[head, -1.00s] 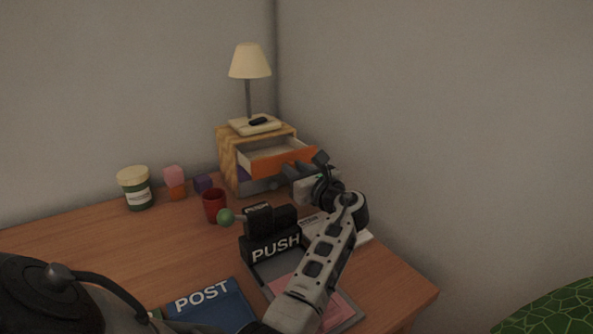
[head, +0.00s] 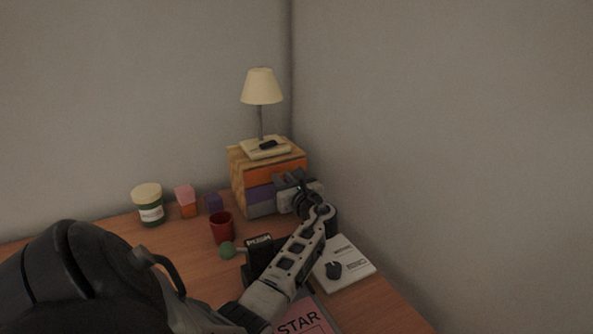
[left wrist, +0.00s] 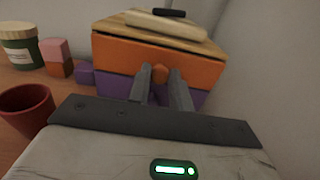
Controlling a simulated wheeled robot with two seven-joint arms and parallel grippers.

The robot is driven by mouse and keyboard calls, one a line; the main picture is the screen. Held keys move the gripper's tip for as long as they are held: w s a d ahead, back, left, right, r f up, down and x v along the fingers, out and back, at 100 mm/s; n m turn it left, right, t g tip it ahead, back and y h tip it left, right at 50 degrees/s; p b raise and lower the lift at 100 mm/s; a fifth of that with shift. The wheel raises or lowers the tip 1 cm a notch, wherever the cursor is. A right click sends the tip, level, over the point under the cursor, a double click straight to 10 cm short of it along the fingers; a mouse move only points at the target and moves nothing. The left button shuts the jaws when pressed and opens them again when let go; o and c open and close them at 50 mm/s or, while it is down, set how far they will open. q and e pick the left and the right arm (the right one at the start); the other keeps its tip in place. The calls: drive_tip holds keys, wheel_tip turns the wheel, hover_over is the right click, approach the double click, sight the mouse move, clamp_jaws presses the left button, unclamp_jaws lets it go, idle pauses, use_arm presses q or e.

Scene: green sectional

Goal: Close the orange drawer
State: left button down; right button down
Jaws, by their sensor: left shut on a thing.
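The orange drawer (head: 277,173) is the top drawer of a small wooden cabinet (head: 238,177) at the back of the desk. Its front now sits flush with the cabinet. In the left wrist view the orange front (left wrist: 120,55) fills the middle, with a round orange knob (left wrist: 161,74) on it. My left gripper (left wrist: 162,75) is at the drawer front, its two fingers either side of the knob and shut on it. In the head view the left gripper (head: 284,180) partly hides the drawer's lower right. My right gripper is not in view.
A purple drawer (head: 259,194) lies below. A lamp (head: 262,88) stands on the cabinet. A red cup (head: 221,228), a jar (head: 149,205) and small blocks (head: 186,200) are to the left. A white panel with a black knob (head: 342,264) lies at right, near the wall.

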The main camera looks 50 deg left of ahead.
use_arm(q)
drive_tip(key=shift+a+r, duration=0.1)
drive_tip(key=c, duration=1.7)
unclamp_jaws()
drive_tip(key=o, duration=0.4)
drive_tip(key=shift+a, duration=0.1)
drive_tip(key=s+d, duration=0.1)
drive_tip(key=d, duration=0.4)
drive_tip(key=s+d, duration=0.1)
drive_tip(key=d, duration=0.4)
drive_tip(key=s+d, duration=0.1)
drive_tip(key=d, duration=0.4)
drive_tip(key=shift+s+d, duration=0.1)
drive_tip(key=shift+d, duration=0.25)
